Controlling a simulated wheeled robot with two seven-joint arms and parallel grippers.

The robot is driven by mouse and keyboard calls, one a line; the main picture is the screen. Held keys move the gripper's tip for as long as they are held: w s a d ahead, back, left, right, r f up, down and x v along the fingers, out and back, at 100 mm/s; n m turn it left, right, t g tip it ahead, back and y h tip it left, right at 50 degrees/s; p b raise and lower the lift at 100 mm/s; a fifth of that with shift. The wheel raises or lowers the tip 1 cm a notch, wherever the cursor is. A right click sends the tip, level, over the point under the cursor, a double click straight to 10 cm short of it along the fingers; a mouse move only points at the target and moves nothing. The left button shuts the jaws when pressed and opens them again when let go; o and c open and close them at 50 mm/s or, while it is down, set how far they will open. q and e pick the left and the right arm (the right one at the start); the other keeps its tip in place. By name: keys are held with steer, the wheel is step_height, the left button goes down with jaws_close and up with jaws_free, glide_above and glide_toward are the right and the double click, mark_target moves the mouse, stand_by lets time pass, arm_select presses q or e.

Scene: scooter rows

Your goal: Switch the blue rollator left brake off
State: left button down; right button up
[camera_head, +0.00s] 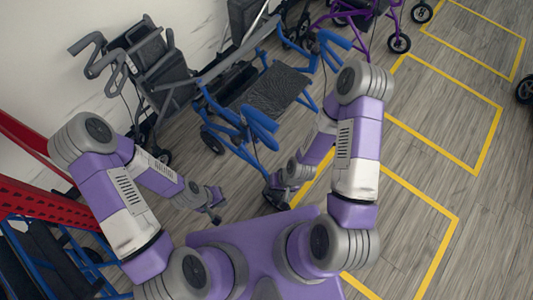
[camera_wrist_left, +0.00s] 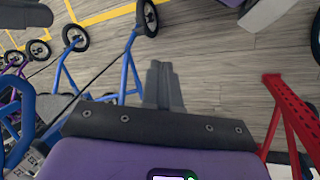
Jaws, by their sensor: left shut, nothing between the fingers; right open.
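The blue rollator (camera_head: 277,90), with a dark seat, stands at the upper middle of the head view. One blue handle (camera_head: 260,124) is on the near side, the other (camera_head: 334,44) on the far side. The brake levers are too small to tell apart, and so is their setting. My left gripper (camera_head: 217,207) is shut and empty, below and left of the near handle and apart from it. In the left wrist view its fingers (camera_wrist_left: 161,88) are together over the floor, with blue frame tubes (camera_wrist_left: 128,72) to their left. My right gripper (camera_head: 274,187) is open, small and partly unclear, below the near handle.
A dark grey rollator (camera_head: 165,70) stands against the wall, left of the blue one. A purple rollator (camera_head: 372,12) is at the top. A red frame (camera_head: 45,205) is at the left, also in the left wrist view (camera_wrist_left: 290,105). Yellow-marked floor (camera_head: 440,110) at right is mostly clear.

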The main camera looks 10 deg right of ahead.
arm_select(q)
steer(key=s+d+f+n+g+h+b, duration=0.2)
steer(key=s+d+f+g+h, duration=0.1)
steer(key=s+f+g, duration=0.25)
steer(key=w+d+f+n+h+b, duration=0.1)
steer(key=w+d+n+h, duration=0.15)
steer(key=d+h, duration=0.3)
steer(key=w+a+n+t+h+b, duration=0.1)
steer(key=w+n+t+h, duration=0.5)
steer(key=w+t, duration=0.8)
steer(key=shift+r+n+b, duration=0.25)
steer(key=shift+n+b, duration=0.05)
steer(key=shift+n, duration=0.05)
steer(key=shift+w+d, duration=0.1)
steer(key=shift+d, duration=0.05)
